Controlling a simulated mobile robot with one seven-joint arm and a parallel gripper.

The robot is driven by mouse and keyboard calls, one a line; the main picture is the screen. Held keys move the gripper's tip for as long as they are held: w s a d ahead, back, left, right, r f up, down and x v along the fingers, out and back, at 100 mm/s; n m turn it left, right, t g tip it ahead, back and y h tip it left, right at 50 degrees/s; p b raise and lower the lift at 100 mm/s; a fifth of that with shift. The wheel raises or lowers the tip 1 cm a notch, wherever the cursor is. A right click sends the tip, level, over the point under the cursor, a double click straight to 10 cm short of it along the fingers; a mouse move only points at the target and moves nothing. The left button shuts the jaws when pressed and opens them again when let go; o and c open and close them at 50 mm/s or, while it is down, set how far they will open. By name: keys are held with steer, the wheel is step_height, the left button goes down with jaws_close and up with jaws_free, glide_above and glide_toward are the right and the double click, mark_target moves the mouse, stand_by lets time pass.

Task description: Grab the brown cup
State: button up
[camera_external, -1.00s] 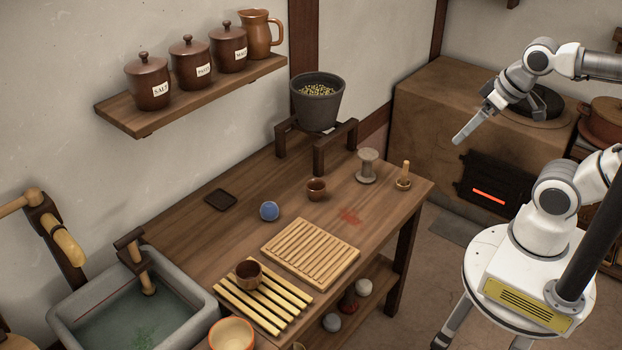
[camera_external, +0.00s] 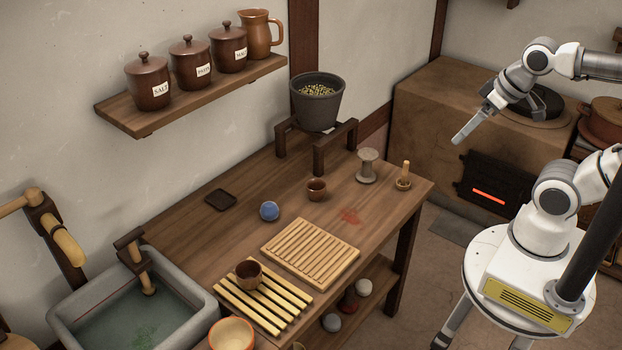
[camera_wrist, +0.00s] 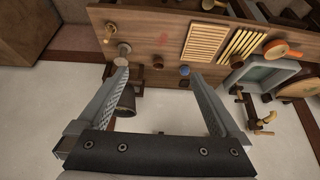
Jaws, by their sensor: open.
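A small brown cup (camera_external: 316,189) stands upright on the wooden table, between the blue ball and the grey spool-shaped stand. In the wrist view the small cup (camera_wrist: 158,61) shows beyond and between the fingertips. A second, darker brown cup (camera_external: 249,274) stands on the slatted rack near the sink. My gripper (camera_external: 458,137) is high in the air to the right of the table, far from both cups. In the wrist view my gripper (camera_wrist: 160,72) is open, with its two fingers wide apart and nothing between them.
The table (camera_external: 378,238) also bears a blue ball (camera_external: 269,211), a grey stand (camera_external: 367,166), a ribbed board (camera_external: 310,253) and a small mortar (camera_external: 403,183). A dark pot (camera_external: 317,103) sits on a wooden frame behind. The stove (camera_external: 425,105) is at the right.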

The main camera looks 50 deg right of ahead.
steer(key=w+a+f+m+g+y+b, duration=0.35)
steer(key=w+a+f+b, duration=0.2)
steer(key=w+a, duration=0.3)
steer(key=m+g+y+b, duration=0.1)
steer(key=m+y+b, duration=0.85)
steer(key=m, duration=0.55)
glide_toward(240, 283)
steer(key=a+f+b, duration=0.2)
steer(key=shift+w+a+f+y, duration=0.1)
steer(key=shift+a+f+y, duration=0.2)
steer(key=shift+a, duration=0.05)
steer(key=shift+b+x, duration=1.15)
steer(key=shift+x, duration=2.05)
steer(key=shift+w+r, duration=0.1)
steer(key=shift+w, duration=0.1)
steer(key=c, duration=1.3)
steer(key=shift+r, duration=0.1)
